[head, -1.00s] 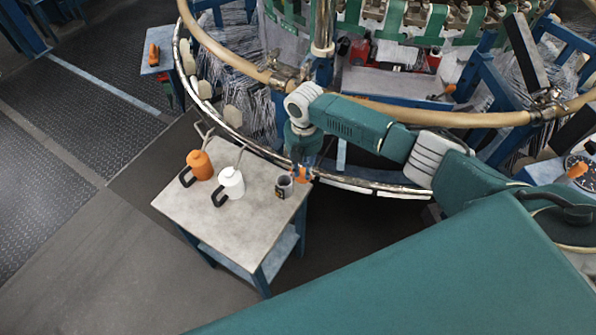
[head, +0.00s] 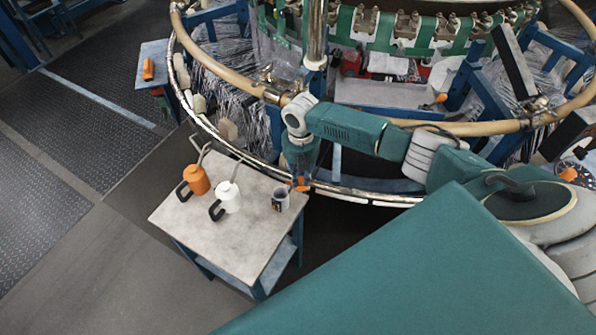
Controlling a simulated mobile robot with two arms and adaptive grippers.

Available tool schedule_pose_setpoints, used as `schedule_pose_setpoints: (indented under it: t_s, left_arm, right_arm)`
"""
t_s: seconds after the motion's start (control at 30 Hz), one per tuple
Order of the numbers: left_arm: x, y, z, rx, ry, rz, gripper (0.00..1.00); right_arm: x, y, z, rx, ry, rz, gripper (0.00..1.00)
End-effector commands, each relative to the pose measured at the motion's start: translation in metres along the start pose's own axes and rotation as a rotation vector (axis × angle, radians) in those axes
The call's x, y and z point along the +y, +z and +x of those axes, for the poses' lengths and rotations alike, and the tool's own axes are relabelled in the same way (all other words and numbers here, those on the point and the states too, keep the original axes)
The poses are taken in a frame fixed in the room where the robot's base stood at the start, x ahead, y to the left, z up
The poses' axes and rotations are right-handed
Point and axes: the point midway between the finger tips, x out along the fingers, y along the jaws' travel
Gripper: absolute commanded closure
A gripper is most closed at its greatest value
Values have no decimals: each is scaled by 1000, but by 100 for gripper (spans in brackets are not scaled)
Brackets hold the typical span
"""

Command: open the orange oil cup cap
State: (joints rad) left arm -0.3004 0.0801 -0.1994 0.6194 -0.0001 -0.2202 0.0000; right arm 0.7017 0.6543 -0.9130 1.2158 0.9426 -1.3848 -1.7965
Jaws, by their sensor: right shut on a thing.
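My right gripper (head: 301,182) is at the end of the teal arm, pointing down beside the loom's metal rail, at the far right corner of the small table. It is shut on a small orange piece, which looks like the orange oil cup cap (head: 302,187). The fingers and the cap are small and partly hidden by the wrist, so whether the cap is raised cannot be told. My left gripper is not in view.
The small table (head: 215,247) also holds an orange oil can (head: 196,180) and a white oil can (head: 229,198). The circular loom (head: 370,190) curves behind my arm. Another orange piece (head: 441,98) is on the loom. Floor left of the table is clear.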

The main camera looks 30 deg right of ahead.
Motion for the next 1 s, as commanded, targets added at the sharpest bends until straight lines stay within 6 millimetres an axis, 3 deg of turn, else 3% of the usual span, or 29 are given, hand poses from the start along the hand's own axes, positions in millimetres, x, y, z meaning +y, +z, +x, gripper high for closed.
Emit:
schedule_pose_setpoints:
  t_s: [0.17,0.2,0.3,0.67,0.77,1.0]
  left_arm:
    - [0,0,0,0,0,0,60]
    - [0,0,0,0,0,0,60]
    - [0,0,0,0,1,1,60]
    - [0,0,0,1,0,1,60]
    - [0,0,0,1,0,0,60]
    - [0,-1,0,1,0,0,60]
  right_arm:
    - [2,2,-2,-3,4,2,100]
    - [2,2,-2,-3,4,2,77]
    - [1,1,-1,-2,3,2,62]
    - [1,1,-6,-1,2,2,62]
    - [1,1,-18,-2,4,1,62]
    - [1,1,-70,-4,5,0,62]
